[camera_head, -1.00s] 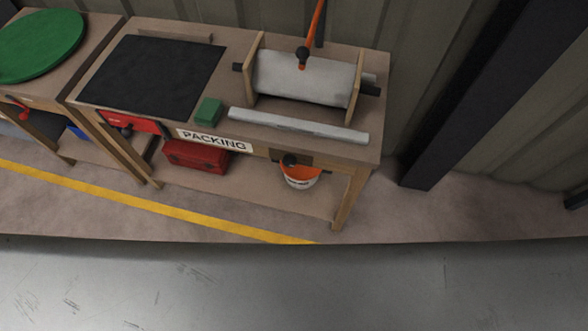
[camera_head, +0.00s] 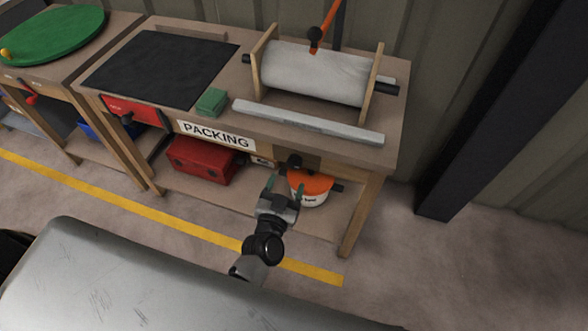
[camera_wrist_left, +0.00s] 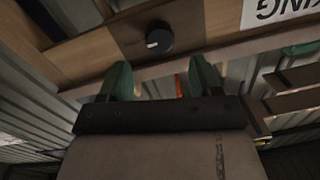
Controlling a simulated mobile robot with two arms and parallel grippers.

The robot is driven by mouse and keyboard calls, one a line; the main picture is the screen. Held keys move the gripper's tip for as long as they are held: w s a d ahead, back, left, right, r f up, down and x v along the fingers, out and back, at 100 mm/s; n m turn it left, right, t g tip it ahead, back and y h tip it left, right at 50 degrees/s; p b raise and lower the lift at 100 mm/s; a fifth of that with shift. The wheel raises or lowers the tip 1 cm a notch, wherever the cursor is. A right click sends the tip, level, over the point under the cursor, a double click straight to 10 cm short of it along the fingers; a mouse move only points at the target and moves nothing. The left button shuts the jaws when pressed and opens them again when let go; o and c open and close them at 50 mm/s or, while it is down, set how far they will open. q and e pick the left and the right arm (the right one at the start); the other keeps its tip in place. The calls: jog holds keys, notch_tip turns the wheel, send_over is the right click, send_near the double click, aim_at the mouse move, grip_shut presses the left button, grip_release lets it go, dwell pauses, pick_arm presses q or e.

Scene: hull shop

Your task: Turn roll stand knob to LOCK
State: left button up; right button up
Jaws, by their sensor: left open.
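The roll stand (camera_head: 315,75) holds a pale roll between two wooden end plates on the packing bench. A black round knob (camera_head: 295,161) sits on a darker panel on the bench's front rail, below the stand. In the left wrist view, the knob (camera_wrist_left: 159,38) has a short white mark toward picture left; no LOCK lettering can be read. My left gripper (camera_head: 286,187) is open in front of and below the knob. Its green fingers (camera_wrist_left: 163,78) are apart and empty, with the knob beyond their tips, not between them. My right gripper is not in view.
An orange-and-white bucket (camera_head: 311,188) and a red toolbox (camera_head: 203,160) stand on the lower shelf. A pale bar (camera_head: 305,120), green block (camera_head: 211,101) and dark mat (camera_head: 160,68) lie on the bench top. A dark post (camera_head: 480,120) stands at right.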

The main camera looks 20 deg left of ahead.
aim_at(293, 165)
pick_arm(q)
jog(key=w, duration=0.5)
jog(key=shift+w+b, duration=0.3)
jog(key=shift+w, duration=0.1)
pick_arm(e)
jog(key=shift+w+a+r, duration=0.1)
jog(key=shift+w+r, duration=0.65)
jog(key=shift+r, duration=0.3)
pick_arm(q)
jog(key=c, duration=0.9)
